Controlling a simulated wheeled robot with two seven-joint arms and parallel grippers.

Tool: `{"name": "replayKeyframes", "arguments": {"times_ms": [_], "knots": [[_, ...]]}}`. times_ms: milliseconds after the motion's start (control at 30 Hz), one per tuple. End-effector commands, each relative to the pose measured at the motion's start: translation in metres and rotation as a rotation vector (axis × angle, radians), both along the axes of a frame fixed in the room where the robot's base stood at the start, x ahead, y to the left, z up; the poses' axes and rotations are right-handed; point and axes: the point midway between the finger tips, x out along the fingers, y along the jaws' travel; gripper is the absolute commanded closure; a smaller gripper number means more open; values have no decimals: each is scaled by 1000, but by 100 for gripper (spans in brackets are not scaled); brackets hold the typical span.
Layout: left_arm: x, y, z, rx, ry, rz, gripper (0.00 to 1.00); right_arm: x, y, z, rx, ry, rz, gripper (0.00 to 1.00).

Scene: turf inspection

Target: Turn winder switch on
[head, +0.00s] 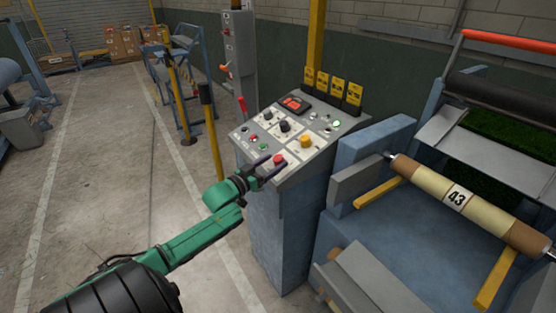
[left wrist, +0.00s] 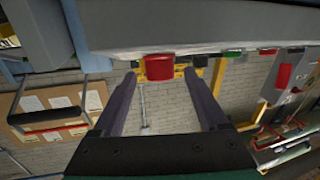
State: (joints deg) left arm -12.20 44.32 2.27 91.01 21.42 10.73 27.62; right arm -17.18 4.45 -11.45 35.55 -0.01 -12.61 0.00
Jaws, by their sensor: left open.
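The sloped grey control panel (head: 322,150) stands on a blue pedestal and carries black knobs (head: 285,126), a yellow knob (head: 305,141), small red and green buttons and a large red button (head: 279,160). The labels are too small to read, so I cannot tell which control is the winder switch. My left gripper (head: 272,168) is open at the panel's near left edge, close to the large red button. In the left wrist view a red button (left wrist: 159,67) shows between the open, empty fingertips; contact cannot be told. My right gripper is not in view.
Yellow tags (head: 338,88) stand along the panel's back edge. A roller marked 43 (head: 456,198) and blue machine frame lie to the right. A yellow post (head: 212,135) and grey switch box (head: 240,50) stand behind.

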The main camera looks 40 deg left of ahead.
Motion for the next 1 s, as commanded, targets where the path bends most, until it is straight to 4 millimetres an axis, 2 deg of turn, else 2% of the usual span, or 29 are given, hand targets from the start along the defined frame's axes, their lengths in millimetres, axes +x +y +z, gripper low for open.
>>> {"name": "replayKeyframes", "arguments": {"times_ms": [100,200,467,667,700,833,1000], "knots": [[18,-1,1,0,-2,0,24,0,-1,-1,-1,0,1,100],[26,-1,0,1,-1,0,24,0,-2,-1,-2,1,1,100],[29,-1,0,1,0,0,24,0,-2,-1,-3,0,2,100],[28,-2,0,1,0,0,96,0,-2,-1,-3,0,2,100],[28,-2,0,1,0,0,100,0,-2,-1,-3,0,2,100],[29,-2,-2,6,-1,-10,100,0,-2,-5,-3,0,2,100],[30,-1,-6,40,-14,-88,100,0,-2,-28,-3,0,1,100]]}}
